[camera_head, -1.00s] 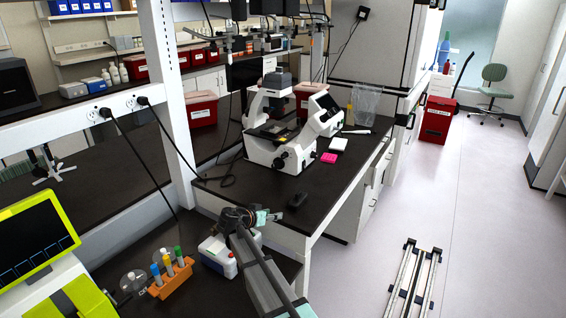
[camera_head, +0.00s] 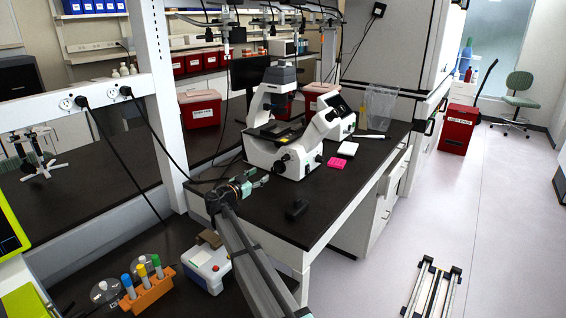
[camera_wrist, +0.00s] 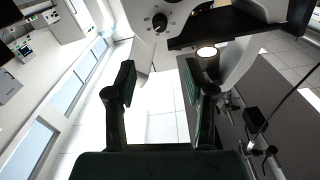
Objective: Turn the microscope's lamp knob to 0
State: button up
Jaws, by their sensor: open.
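The white microscope (camera_head: 262,150) stands on the black bench, with dark knobs (camera_head: 281,167) low on its near side. In the wrist view a round black knob (camera_wrist: 160,22) with small marks around it sits on the white microscope body (camera_wrist: 143,12), above and beyond my fingertips. I cannot read its setting. In the head view my gripper (camera_head: 262,181) is at the near left of the microscope, above the bench.
A small black object (camera_head: 296,209) lies near the bench's front edge. A pink rack (camera_head: 337,163) and a white block (camera_head: 348,148) sit right of the microscope. A white upright post (camera_head: 158,110) stands left of my arm. Black cables hang behind. Bench between gripper and front edge is mostly clear.

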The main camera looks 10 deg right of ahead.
aim_at(283, 160)
jog(key=p+x, duration=0.5)
jog(key=x, duration=1)
jog(key=shift+w+d, duration=0.2)
jog(key=shift+d, duration=0.1)
jog(key=shift+f, duration=0.1)
grip_shut()
